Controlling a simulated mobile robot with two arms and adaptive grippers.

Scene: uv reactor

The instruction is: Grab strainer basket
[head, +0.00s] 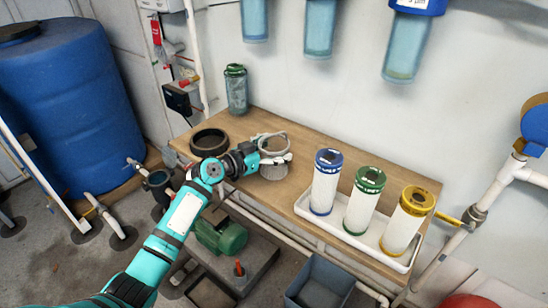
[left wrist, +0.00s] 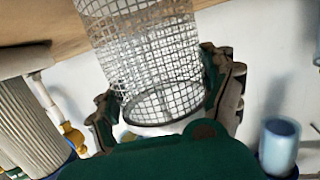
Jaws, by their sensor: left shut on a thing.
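The strainer basket (head: 273,172) is a grey mesh cylinder with a pale ring at its top. In the head view it is at the middle of the wooden bench, at the end of my left arm. My left gripper (head: 268,158) is shut on it near the ring. In the left wrist view the wire mesh of the basket (left wrist: 140,50) fills the upper middle, and the fingers of my left gripper (left wrist: 170,100) close on its rim from both sides. I cannot tell whether the basket touches the bench. My right gripper is in neither view.
A black ring (head: 209,142) lies left of the basket on the bench (head: 300,143). A green-capped jar (head: 236,92) stands at the back left. A white tray (head: 303,207) with three white cartridges (head: 365,200) is on the right. Blue housings (head: 319,27) hang above.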

